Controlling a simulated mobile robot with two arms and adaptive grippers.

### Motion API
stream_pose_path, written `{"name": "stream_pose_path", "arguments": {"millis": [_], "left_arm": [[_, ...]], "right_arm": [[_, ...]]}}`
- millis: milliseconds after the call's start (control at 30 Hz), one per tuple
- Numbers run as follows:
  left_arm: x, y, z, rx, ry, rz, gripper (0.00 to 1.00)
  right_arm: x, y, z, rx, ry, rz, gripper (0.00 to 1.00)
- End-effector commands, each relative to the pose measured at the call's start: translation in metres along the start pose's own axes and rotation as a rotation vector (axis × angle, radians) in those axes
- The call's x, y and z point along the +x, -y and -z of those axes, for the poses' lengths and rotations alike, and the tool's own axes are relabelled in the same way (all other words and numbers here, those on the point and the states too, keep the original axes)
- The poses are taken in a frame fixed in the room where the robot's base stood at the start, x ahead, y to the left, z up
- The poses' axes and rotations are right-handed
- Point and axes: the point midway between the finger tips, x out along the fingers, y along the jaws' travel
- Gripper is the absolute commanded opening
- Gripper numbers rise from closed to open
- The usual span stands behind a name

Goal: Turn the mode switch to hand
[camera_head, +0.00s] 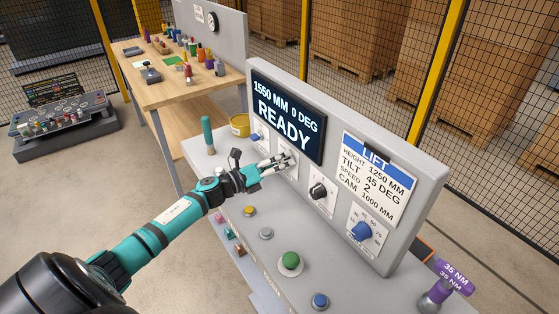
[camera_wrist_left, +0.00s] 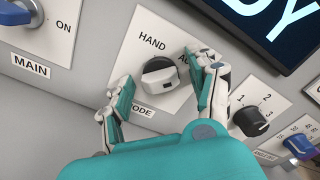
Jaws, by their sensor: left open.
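The mode switch (camera_wrist_left: 158,80) is a dark round knob with a pale grip on a white plate (camera_wrist_left: 150,25). The plate reads HAND at its upper left, a partly covered label starting with A at its upper right, and MODE below. I cannot tell which label the knob points to. My left gripper (camera_wrist_left: 160,88) is open, with one finger on each side of the knob; contact is unclear. In the head view, my left gripper (camera_head: 287,161) reaches the panel just below the screen and largely covers the switch. My right gripper is not in view.
The blue MAIN switch (camera_wrist_left: 22,14) is left of the plate. A black selector (camera_head: 318,190) and a blue dial (camera_head: 362,230) sit to the right. The screen (camera_head: 287,112) reads READY. Buttons, including a green one (camera_head: 290,260), stand on the console below my arm.

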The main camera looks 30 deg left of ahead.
Motion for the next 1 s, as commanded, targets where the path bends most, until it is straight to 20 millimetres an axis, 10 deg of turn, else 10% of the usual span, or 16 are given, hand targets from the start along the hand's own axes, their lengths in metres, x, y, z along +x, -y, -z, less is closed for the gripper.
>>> {"name": "stream_pose_path", "arguments": {"millis": [200,600,1000], "left_arm": [[-0.0001,-0.0003,0.0004,0.000,0.000,0.000,0.57],[-0.0003,-0.0002,0.0001,0.000,0.000,0.000,0.05],[-0.0004,0.0000,-0.0002,-0.083,-0.001,0.000,0.05]], "right_arm": [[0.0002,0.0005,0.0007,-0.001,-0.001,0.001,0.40],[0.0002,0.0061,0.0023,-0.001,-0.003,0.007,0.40],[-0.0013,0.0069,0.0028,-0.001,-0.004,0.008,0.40]]}}
